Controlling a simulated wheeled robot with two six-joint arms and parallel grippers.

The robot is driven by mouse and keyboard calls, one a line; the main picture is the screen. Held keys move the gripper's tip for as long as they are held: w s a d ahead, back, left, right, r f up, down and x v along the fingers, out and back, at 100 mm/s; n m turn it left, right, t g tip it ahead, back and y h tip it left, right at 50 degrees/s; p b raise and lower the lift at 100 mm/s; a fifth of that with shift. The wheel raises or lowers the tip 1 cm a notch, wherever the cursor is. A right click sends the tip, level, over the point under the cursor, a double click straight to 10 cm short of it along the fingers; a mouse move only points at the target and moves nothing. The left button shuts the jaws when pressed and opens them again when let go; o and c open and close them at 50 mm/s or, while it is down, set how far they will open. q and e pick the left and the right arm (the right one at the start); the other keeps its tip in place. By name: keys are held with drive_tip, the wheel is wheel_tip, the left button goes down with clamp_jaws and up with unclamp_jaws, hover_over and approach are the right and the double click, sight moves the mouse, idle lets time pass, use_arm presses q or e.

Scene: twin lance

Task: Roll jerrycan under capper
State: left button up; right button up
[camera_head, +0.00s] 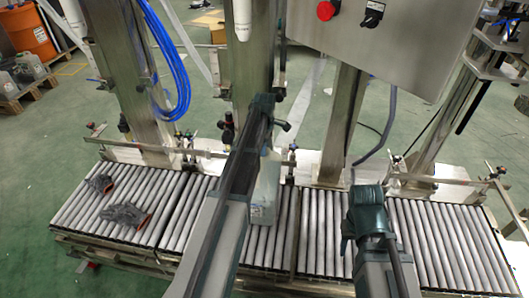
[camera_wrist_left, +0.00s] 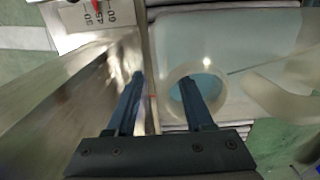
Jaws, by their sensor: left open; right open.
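The translucent jerrycan (camera_head: 266,185) stands on the roller conveyor (camera_head: 320,235), partly hidden behind my left arm. In the left wrist view the jerrycan (camera_wrist_left: 235,50) shows from above, with its round open mouth and pale handle. My left gripper (camera_wrist_left: 160,88) is open above it. One finger overlaps the mouth in the picture, the other is over the metal beside it; I cannot tell whether they touch. My right gripper (camera_head: 368,200) is open and empty over the rollers, right of the jerrycan. Which part is the capper is unclear; a white cylinder (camera_head: 243,18) hangs on the middle post.
Grey gloves (camera_head: 125,214) lie on the left rollers. A steel control box (camera_head: 390,35) with a red button hangs above. Steel posts (camera_head: 345,125) and a rail (camera_head: 440,181) stand behind the conveyor. Blue hoses (camera_head: 172,70) hang at left. The right rollers are clear.

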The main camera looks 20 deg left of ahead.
use_arm(q)
drive_tip(key=shift+f, duration=0.2)
clamp_jaws()
drive_tip(key=shift+s, duration=0.1)
idle(1.3)
